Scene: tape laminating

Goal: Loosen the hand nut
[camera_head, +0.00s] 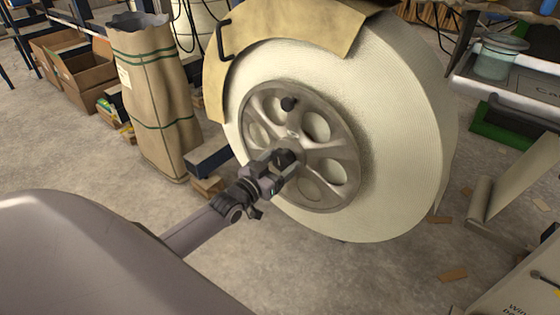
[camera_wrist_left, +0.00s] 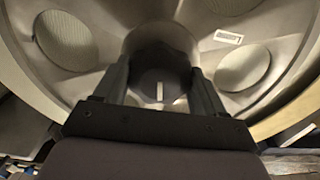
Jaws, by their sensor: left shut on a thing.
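The hand nut (camera_wrist_left: 160,86) is a dark round knob at the hub of the grey spoked wheel (camera_head: 322,186). The wheel sits on the face of a large cream tape roll (camera_head: 400,130). My left gripper (camera_head: 284,163) is at the hub; in the left wrist view its two fingers (camera_wrist_left: 160,88) stand on either side of the nut and are shut on it. A pale mark shows on the nut's face. In the head view the gripper hides most of the nut. My right gripper is not in view.
A tall brown paper sack (camera_head: 155,100) and cardboard boxes (camera_head: 85,75) stand at the left. A bench with a glass jar (camera_head: 495,58) is at the right. Scraps lie on the concrete floor.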

